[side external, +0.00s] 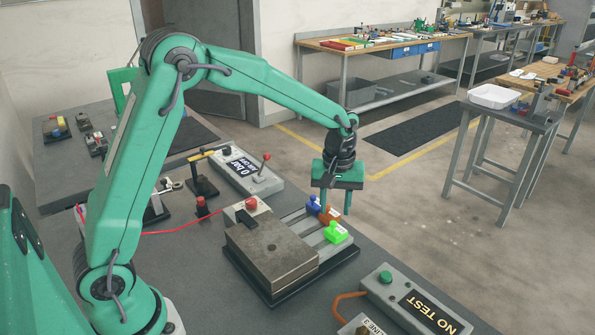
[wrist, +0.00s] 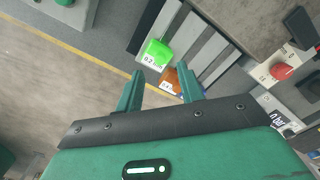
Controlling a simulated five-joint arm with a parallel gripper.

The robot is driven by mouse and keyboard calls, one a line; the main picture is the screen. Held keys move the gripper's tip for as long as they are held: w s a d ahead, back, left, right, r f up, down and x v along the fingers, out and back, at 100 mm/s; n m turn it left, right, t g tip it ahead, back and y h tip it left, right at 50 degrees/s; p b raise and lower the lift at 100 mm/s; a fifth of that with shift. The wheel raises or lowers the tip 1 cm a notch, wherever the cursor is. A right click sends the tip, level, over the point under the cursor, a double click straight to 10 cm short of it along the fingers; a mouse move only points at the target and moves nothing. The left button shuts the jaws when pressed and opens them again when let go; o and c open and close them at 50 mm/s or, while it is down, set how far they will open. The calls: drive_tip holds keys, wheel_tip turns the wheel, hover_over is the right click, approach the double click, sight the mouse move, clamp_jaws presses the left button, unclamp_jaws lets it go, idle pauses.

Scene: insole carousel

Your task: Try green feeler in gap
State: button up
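The green feeler (side external: 336,233) stands on the right part of a fixture, beside a grey metal block (side external: 272,250). In the wrist view the green feeler (wrist: 156,53) shows a label starting "0.2" and lies ahead of my fingertips. My gripper (side external: 335,208) is open and empty, above and behind the feelers. An orange-brown feeler (side external: 329,215) and a blue feeler (side external: 313,204) stand beside the green one. I cannot make out the gap itself.
A box reading "NO TEST" (side external: 424,310) with a green button stands at the front right. A lever unit reading "0 bar" (side external: 251,172) stands behind the fixture. The bench edge runs just right of the fixture.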

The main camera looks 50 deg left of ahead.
sight(333, 222)
drive_tip(key=shift+f, duration=2.1)
